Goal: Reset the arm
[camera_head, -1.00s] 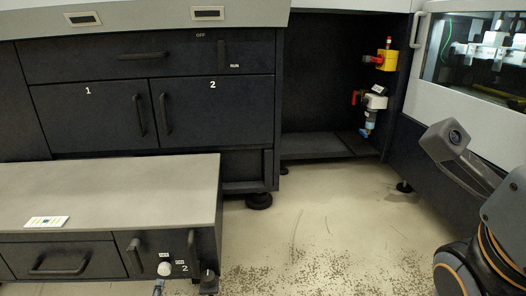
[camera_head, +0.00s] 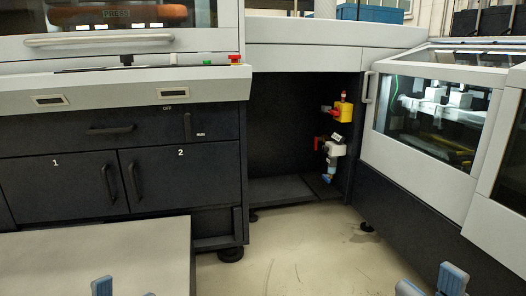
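My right gripper (camera_head: 431,284) shows at the bottom right edge of the head view. Its two blue-grey fingertips stand apart with nothing seen between them. My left gripper (camera_head: 126,290) shows at the bottom left edge, in front of the light-topped low cabinet (camera_head: 110,258). Its two blue-grey tips are also apart, and no object shows between them. The lower parts of both grippers and both arms are cut off by the frame's bottom edge.
A dark machine cabinet (camera_head: 82,190) with doors 1 and 2 stands at the left. An open bay (camera_head: 285,125) holds a yellow valve unit (camera_head: 342,108). A windowed machine (camera_head: 415,180) stands at the right. Bare floor (camera_head: 305,265) lies between.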

